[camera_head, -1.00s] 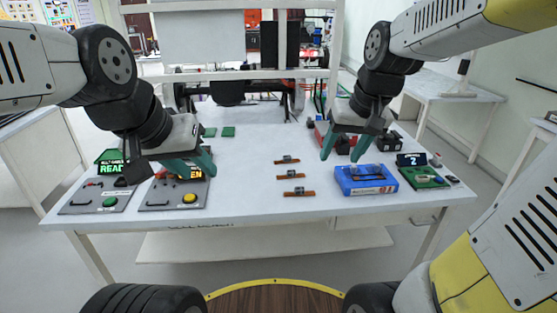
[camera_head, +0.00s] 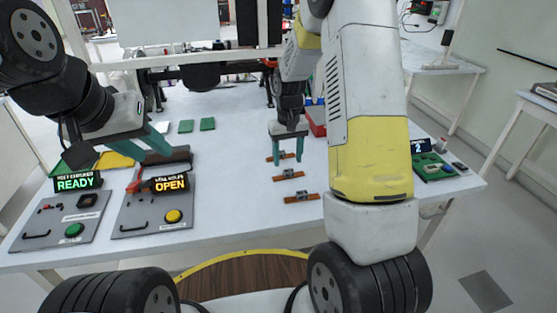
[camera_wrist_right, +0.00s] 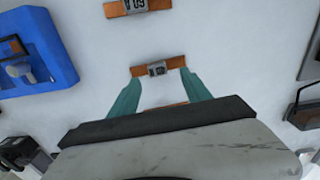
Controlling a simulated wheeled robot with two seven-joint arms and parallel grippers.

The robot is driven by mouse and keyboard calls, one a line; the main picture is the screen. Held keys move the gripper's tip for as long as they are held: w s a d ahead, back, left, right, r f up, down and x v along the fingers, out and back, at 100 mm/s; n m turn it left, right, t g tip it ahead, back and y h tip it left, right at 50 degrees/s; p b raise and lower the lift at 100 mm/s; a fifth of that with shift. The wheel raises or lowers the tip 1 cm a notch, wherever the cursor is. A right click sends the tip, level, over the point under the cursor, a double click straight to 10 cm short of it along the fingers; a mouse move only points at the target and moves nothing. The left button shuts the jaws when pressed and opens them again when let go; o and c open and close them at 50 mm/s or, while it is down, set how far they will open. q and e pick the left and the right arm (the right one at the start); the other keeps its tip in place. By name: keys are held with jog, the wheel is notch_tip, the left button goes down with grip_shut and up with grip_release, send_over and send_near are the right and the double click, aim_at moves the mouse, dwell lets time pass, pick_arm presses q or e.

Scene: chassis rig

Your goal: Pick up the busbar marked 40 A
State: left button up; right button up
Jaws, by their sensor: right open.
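Three copper busbars lie in a row on the white table: a far one (camera_head: 280,156), a middle one (camera_head: 289,175) and a near one (camera_head: 301,197). Each has a grey block with a marking at its middle. My right gripper (camera_head: 289,157) is open and empty above the far end of the row. In the right wrist view, its teal fingertips (camera_wrist_right: 160,80) point down either side of one busbar (camera_wrist_right: 158,69). That marking is too small to read surely. Another busbar (camera_wrist_right: 135,7) shows at the top edge; a third is mostly hidden behind the hand. My left gripper (camera_head: 160,145) hangs over the left panels.
Two grey panels stand at the left, with displays reading READY (camera_head: 75,182) and OPEN (camera_head: 170,183). A blue tray (camera_wrist_right: 30,55) lies beside the row, hidden by my right arm in the head view. A green board (camera_head: 432,168) is at the right.

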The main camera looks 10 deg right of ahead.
aim_at(289, 171)
jog(key=f, duration=0.4)
jog(key=shift+d+f, duration=0.25)
jog(key=shift+f, duration=0.1)
grip_shut()
